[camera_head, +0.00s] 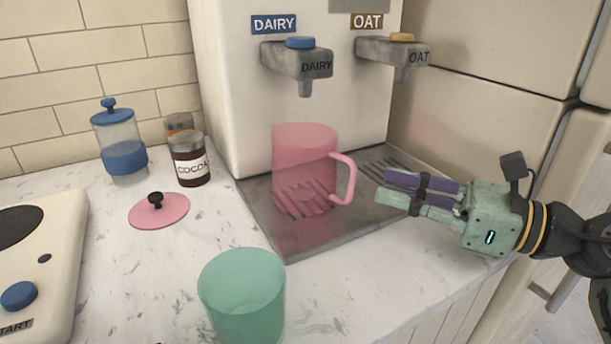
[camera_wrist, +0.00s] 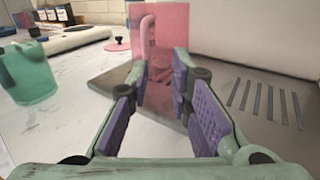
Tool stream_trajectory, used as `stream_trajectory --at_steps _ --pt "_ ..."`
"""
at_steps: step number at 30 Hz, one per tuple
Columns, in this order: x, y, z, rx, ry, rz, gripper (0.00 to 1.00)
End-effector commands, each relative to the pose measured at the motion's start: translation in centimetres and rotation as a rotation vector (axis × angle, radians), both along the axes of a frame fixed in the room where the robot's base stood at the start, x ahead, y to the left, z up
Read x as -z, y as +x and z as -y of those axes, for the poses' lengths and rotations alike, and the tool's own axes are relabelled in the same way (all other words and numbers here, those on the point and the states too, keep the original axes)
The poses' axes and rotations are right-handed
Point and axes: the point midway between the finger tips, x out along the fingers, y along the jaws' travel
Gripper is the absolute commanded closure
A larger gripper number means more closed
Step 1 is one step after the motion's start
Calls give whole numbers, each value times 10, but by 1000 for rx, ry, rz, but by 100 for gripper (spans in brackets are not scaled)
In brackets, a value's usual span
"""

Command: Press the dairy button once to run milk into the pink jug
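The pink jug (camera_head: 304,165) stands upright on the drip tray (camera_head: 283,238) under the dairy spout, its handle facing right. It also shows straight ahead in the wrist view (camera_wrist: 172,35). The blue dairy button (camera_head: 300,42) sits on top of the dairy tap (camera_head: 300,64), below the blue DAIRY sign (camera_head: 274,24). My gripper (camera_head: 383,188) is to the right of the jug, low over the tray, pointing at the handle and apart from it. In the wrist view my fingers (camera_wrist: 158,88) are spread with nothing between them. No milk stream shows.
The oat tap (camera_head: 392,52) with its orange button (camera_head: 402,37) is right of the dairy tap. A green jug (camera_head: 243,297) stands in front. A pink lid (camera_head: 159,210), a cocoa jar (camera_head: 190,160) and a blue-lidded jar (camera_head: 119,142) are left. A cream appliance (camera_head: 38,255) is far left.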

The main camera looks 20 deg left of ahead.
Motion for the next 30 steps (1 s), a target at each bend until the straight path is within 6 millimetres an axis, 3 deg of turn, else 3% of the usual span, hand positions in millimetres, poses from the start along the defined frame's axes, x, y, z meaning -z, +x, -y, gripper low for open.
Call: stream_trajectory --at_steps 8,30 --pt "0 0 0 0 0 0 100" --pt "0 0 0 0 0 0 100"
